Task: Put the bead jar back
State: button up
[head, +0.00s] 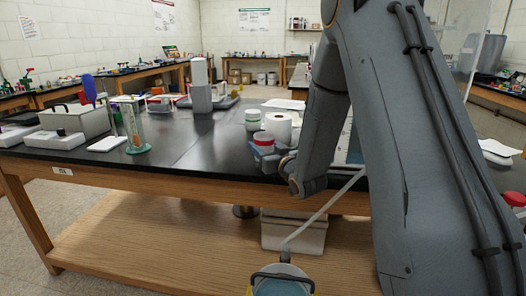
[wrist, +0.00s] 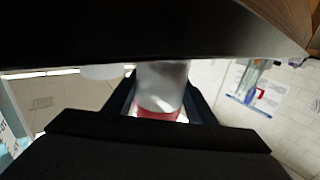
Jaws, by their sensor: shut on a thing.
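A jar with a pale body and a red lid (head: 264,142) is at the front edge of the black bench, held in my gripper (head: 267,160). In the wrist view the same jar (wrist: 161,84) sits between the two dark fingers of my gripper (wrist: 161,98), pale body above and red band below, as that picture is turned over. My gripper is shut on it. The fingers hide part of the jar's lower half in the head view. Whether its base touches the bench cannot be told.
The black bench top (head: 190,150) is clear to the left. A green-based stand (head: 136,147) and a grey bin (head: 75,119) are farther left.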

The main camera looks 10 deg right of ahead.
jog(key=shift+f, duration=0.85)
jog(key=shift+f, duration=0.1)
jog(key=shift+f, duration=0.15)
jog(key=o, duration=1.1)
jog(key=shift+c, duration=0.2)
jog(key=shift+r, duration=0.3)
jog(key=b+v, duration=0.1)
jog(key=v, duration=1.1)
jog(key=shift+b, duration=0.4)
